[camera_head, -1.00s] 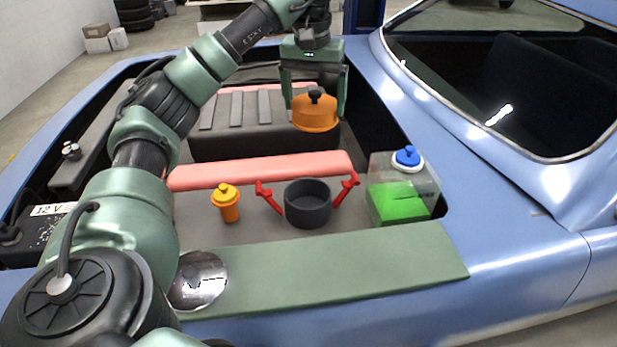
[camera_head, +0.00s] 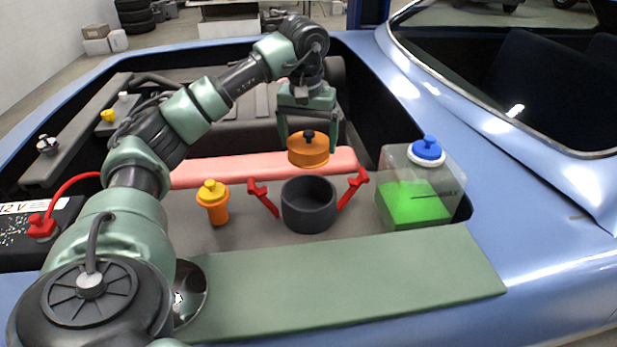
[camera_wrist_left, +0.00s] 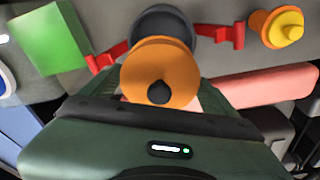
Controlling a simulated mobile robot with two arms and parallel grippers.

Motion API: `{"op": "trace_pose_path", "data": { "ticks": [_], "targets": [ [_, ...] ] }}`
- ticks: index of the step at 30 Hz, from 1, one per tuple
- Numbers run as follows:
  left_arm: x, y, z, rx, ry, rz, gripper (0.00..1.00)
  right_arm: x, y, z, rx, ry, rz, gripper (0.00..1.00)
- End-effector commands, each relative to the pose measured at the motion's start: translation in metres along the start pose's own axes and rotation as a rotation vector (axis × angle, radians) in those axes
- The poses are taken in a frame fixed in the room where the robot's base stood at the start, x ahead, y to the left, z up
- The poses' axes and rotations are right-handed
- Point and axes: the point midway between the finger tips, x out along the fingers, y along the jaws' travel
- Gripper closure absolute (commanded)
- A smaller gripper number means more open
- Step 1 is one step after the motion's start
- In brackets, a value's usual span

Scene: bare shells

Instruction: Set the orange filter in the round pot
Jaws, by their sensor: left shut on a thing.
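The orange filter (camera_head: 307,152) is a short round drum with a black knob on top. My left gripper (camera_head: 308,138) is shut on it and holds it up, above and slightly behind the round pot. The round pot (camera_head: 308,208) is dark grey, open at the top and looks empty in the head view, with a red clamp on each side. In the left wrist view the filter (camera_wrist_left: 160,75) covers part of the pot (camera_wrist_left: 165,22). The gripper's fingertips are partly hidden there. My right gripper is in neither view.
An orange bottle with a yellow cap (camera_head: 213,203) stands left of the pot. A clear tank with green liquid and a blue cap (camera_head: 418,190) stands to the right. A pink bar (camera_head: 225,168) runs behind the pot, and a green mat (camera_head: 350,278) lies in front.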

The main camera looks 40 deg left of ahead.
Motion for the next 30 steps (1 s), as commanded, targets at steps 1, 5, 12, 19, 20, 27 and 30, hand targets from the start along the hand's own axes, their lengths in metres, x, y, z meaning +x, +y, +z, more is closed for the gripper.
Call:
{"op": "trace_pose_path", "data": {
  "ticks": [1, 5, 12, 19, 20, 27, 30],
  "targets": [
    [0.015, -0.001, 0.003, 0.001, -0.004, -0.004, 0.55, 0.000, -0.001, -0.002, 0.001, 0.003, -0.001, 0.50],
    [0.041, -0.001, 0.007, 0.000, -0.004, -0.002, 0.55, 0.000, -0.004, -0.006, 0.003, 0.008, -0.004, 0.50],
    [0.064, 0.000, 0.010, 0.000, -0.001, -0.001, 0.55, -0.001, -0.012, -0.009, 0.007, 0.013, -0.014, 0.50],
    [0.096, 0.000, 0.015, 0.000, -0.002, -0.001, 0.55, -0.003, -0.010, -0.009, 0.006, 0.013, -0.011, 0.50],
    [0.098, 0.000, 0.015, 0.000, -0.001, 0.000, 0.55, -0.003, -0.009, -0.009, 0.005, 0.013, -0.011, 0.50],
    [0.101, 0.000, 0.015, 0.000, 0.001, 0.001, 0.55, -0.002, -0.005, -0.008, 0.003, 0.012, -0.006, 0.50],
    [0.102, 0.000, 0.015, 0.000, 0.000, 0.000, 0.55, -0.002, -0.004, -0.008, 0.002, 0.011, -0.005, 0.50]
  ]
}}
